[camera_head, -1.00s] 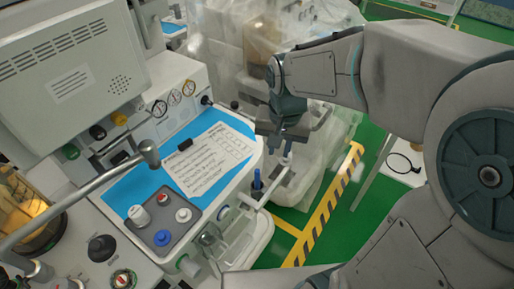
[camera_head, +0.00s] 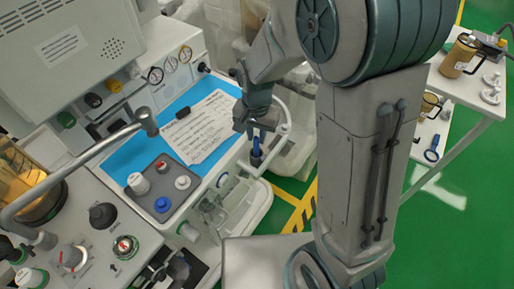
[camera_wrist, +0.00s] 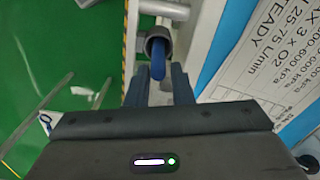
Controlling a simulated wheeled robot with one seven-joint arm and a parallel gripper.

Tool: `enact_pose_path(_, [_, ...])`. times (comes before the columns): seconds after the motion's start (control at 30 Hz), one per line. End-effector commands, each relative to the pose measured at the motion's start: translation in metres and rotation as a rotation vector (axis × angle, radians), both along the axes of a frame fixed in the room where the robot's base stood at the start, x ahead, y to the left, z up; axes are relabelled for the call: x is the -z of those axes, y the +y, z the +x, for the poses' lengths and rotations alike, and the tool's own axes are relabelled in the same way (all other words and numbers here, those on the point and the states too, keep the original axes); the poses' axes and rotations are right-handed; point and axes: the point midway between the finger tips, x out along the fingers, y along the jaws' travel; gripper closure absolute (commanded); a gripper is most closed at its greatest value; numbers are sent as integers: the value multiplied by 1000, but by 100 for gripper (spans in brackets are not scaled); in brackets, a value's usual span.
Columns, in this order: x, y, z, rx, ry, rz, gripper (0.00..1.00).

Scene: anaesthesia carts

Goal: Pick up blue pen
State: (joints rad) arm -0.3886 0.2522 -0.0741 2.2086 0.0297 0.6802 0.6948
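The blue pen (camera_head: 256,146) stands upright in a small dark round holder at the front edge of the anaesthesia cart (camera_head: 215,175). My gripper (camera_head: 254,131) is right above it, pointing down. In the wrist view the pen's blue end (camera_wrist: 158,71) shows in line with the gap between the two fingers of my gripper (camera_wrist: 158,78). The fingers are apart, with space on both sides of the pen. I cannot tell how far the tips reach down along it. The pen's lower part is hidden in the holder (camera_wrist: 157,40).
A printed sheet (camera_head: 208,125) lies on the blue cart top beside the gripper. A grey tray with knobs (camera_head: 162,188) is to its left. A curved white rail (camera_head: 285,118) is close on the right. A white side table (camera_head: 478,98) stands far right over green floor.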

Motion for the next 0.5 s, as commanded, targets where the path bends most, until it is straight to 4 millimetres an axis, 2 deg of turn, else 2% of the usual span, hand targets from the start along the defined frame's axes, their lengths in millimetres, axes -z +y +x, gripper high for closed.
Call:
enact_pose_path(0.3, [42,0,-6,0,5,-1,80])
enact_pose_path(0.5, [50,1,-6,-1,1,0,80])
